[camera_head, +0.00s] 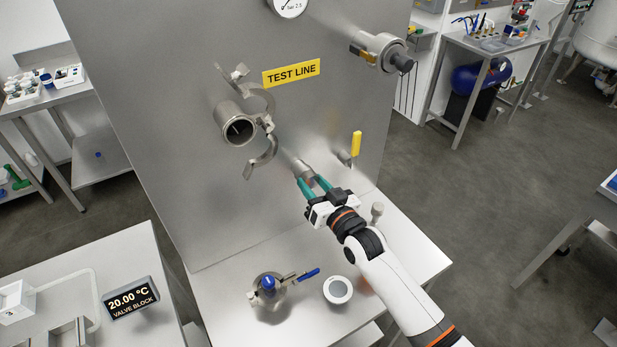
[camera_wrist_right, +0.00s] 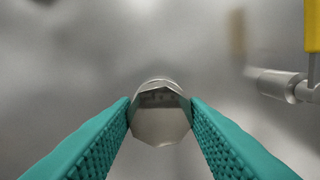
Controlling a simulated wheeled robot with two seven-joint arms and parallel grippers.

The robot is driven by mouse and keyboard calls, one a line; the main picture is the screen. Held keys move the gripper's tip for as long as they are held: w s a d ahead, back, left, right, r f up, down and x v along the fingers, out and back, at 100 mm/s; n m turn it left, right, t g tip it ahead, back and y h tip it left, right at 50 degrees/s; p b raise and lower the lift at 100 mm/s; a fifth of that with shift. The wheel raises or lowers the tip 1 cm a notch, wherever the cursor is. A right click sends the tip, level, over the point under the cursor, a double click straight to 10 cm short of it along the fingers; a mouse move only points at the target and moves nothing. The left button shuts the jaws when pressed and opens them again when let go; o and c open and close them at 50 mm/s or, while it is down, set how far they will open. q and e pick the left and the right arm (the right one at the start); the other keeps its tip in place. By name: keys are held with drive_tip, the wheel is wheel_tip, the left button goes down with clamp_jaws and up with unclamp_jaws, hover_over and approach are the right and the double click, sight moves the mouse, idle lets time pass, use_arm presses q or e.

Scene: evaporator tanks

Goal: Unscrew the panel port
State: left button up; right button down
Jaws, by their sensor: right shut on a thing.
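The panel port (camera_head: 302,168) is a short metal fitting low on the grey steel panel (camera_head: 190,150), below the TEST LINE label. My right gripper (camera_head: 310,183) reaches it from the front, with its teal fingers shut on its sides. My left gripper is not in view.
A yellow-handled valve (camera_head: 356,146) is close right of the port. An open clamp hangs at the pipe opening (camera_head: 239,129), upper left.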

drive_tip(key=n, duration=0.2)
drive_tip(key=shift+r+n, duration=0.15)
drive_tip(key=shift+n, duration=0.15)
drive_tip(key=shift+n, duration=0.8)
drive_tip(key=n, duration=0.3)
drive_tip(key=shift+n, duration=0.4)
drive_tip(key=n, duration=0.5)
drive_tip(key=c, duration=1.1)
unclamp_jaws()
drive_tip(key=shift+c, duration=0.2)
